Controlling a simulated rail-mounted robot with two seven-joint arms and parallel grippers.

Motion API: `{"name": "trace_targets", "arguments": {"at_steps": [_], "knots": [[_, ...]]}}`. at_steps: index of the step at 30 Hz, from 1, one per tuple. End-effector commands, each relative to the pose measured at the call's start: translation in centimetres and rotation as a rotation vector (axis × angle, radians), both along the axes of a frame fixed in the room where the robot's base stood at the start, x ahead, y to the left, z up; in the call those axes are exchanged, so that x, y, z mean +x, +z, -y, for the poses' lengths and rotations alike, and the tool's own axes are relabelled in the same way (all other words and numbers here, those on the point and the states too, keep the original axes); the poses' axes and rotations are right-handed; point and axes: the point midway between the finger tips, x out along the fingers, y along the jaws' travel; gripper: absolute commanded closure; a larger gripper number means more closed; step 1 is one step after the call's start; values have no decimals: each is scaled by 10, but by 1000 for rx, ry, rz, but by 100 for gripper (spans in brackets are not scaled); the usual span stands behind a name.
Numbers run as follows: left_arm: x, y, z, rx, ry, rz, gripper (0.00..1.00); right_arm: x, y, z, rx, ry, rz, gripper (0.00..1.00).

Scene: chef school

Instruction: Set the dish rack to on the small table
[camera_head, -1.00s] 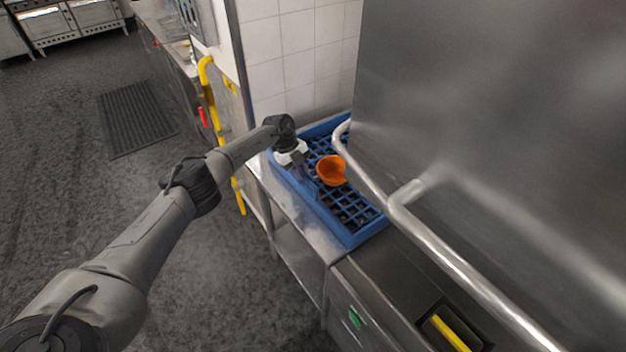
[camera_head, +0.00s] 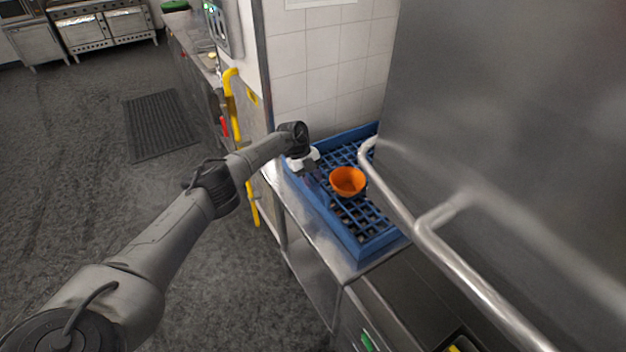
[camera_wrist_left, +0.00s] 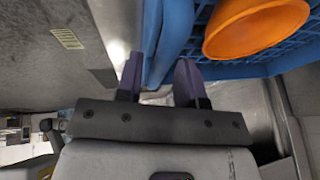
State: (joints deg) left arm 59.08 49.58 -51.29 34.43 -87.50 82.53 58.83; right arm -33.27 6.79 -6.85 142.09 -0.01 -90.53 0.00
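The dish rack (camera_head: 345,232) is a blue plastic crate with a grid floor. It sits on a narrow steel table (camera_head: 305,225) by the tiled wall, and an orange bowl (camera_head: 347,181) lies in it. My left gripper (camera_head: 312,178) is at the rack's left side. In the left wrist view its two purple fingers (camera_wrist_left: 158,75) stand on either side of the rack's blue rim (camera_wrist_left: 172,35). I cannot tell whether they press on it. The orange bowl also shows there (camera_wrist_left: 255,25), apart from the fingers. My right gripper is out of view.
A large steel hood (camera_head: 510,90) with a bent tubular handle (camera_head: 430,235) stands close on the rack's right. A yellow handle (camera_head: 235,120) runs along the left. The floor at left is open, with a dark mat (camera_head: 160,125).

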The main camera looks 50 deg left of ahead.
Motion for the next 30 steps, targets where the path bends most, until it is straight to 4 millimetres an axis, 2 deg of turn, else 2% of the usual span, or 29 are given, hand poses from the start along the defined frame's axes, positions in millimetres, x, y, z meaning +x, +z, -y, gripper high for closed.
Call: {"name": "trace_targets", "arguments": {"at_steps": [3, 10, 14, 30], "knots": [[1, 0, 1, -2, -2, 1, 56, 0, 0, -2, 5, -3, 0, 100], [1, 1, 2, -2, -3, 1, 56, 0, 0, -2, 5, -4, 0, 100], [0, 10, -2, -3, -3, 2, 56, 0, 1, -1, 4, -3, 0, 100], [-14, 99, -41, -2, -1, 3, 56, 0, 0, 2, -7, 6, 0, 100]]}}
